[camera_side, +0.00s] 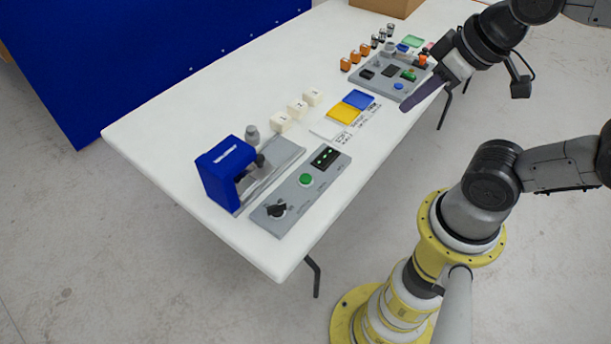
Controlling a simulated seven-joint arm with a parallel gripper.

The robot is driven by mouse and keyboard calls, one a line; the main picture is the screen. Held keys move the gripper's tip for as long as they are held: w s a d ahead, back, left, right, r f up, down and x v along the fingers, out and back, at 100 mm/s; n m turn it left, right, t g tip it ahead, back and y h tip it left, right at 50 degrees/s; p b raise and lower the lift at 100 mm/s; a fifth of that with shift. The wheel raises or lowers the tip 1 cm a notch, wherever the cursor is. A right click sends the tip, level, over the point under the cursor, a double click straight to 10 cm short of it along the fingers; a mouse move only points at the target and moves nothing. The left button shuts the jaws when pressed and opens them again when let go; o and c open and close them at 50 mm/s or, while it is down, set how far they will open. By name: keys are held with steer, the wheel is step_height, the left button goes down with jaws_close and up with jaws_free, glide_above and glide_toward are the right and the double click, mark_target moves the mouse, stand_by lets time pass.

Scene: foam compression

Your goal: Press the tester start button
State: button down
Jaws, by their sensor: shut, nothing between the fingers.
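The tester's grey control panel (323,181) lies near the front left of the white table. A round green button (306,180) sits in its middle, between a black knob (277,209) and a dark display (325,157). The blue press (224,172) of the tester stands just left of the panel on a grey base. My gripper (404,109) is shut and empty. It is at the right, above the table's front edge, well apart from the green button.
White numbered blocks (298,108) and a grey weight (252,134) stand behind the panel. Blue and yellow pads (351,107) lie mid-table. A second grey panel (366,81) with buttons and orange parts (355,57) is farther back. A blue partition (150,60) stands behind the table.

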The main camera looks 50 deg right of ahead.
steer(key=w+r+m+t, duration=0.3)
steer(key=w+t, duration=0.1)
steer(key=w, duration=0.4)
steer(key=m+y, duration=0.1)
steer(key=m, duration=0.4)
glide_above(309, 180)
step_height(309, 180, down, 21)
steer(key=shift+s, duration=0.1)
steer(key=shift+f, duration=4.4)
steer(key=shift+f, duration=0.15)
